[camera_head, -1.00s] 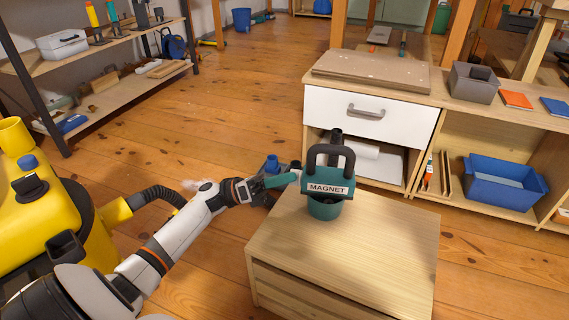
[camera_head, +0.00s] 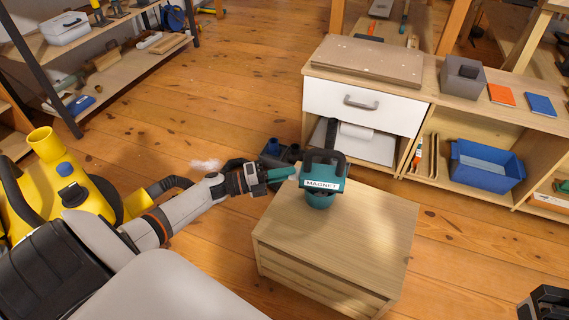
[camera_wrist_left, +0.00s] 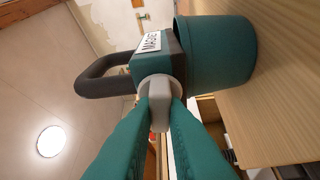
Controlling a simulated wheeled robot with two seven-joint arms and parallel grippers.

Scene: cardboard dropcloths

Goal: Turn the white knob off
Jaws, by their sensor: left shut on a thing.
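The teal magnet tool (camera_head: 321,184) with a black loop handle and a "MAGNET" label stands on a low wooden cabinet (camera_head: 362,227). Its pale grey-white knob (camera_wrist_left: 159,88) faces my left gripper (camera_head: 288,174). In the left wrist view, the teal fingers of this gripper (camera_wrist_left: 160,108) are shut on the knob, one on each side. The fingers cover part of the knob. A dark part at the lower right edge of the head view looks like my right gripper (camera_head: 545,302); it is cut off by the frame and its fingers are not clear.
A bench with a white drawer (camera_head: 365,106) and a blue bin (camera_head: 486,165) stands behind the cabinet. A yellow vacuum (camera_head: 60,185) is at the left, and dark tools lie on the floor behind my left gripper.

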